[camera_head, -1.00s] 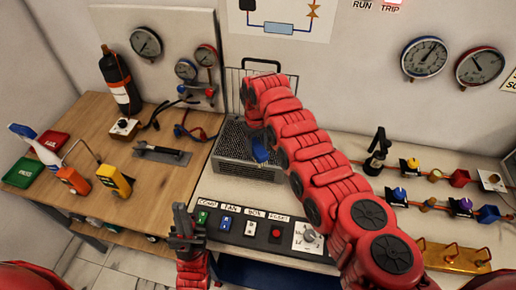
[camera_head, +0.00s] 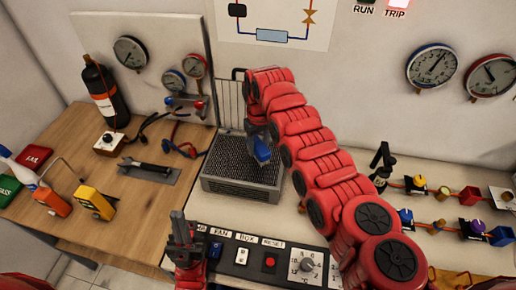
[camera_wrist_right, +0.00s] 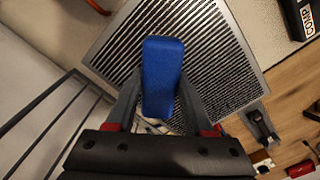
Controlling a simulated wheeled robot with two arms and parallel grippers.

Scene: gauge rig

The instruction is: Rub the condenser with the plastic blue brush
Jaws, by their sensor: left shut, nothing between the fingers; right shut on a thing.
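The condenser (camera_head: 240,183) is a grey box with a dark finned top on the bench, left of the picture's middle. The blue brush (camera_head: 261,150) is in my right gripper (camera_head: 258,134), over the right part of the condenser's top. In the right wrist view the blue brush (camera_wrist_right: 162,76) is between the fingers of the right gripper (camera_wrist_right: 160,100), with the condenser's fins (camera_wrist_right: 205,50) behind it. I cannot tell whether the brush touches the fins. My left gripper (camera_head: 178,218) is shut and empty, in front of the condenser, near the switch panel.
The switch panel (camera_head: 258,262) lies along the front of the bench. A wire rack (camera_head: 229,103) stands behind the condenser. A yellow meter (camera_head: 95,202), a black bottle (camera_head: 103,92) and small tools stand on the wooden table at left. Valves (camera_head: 418,184) line the right side.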

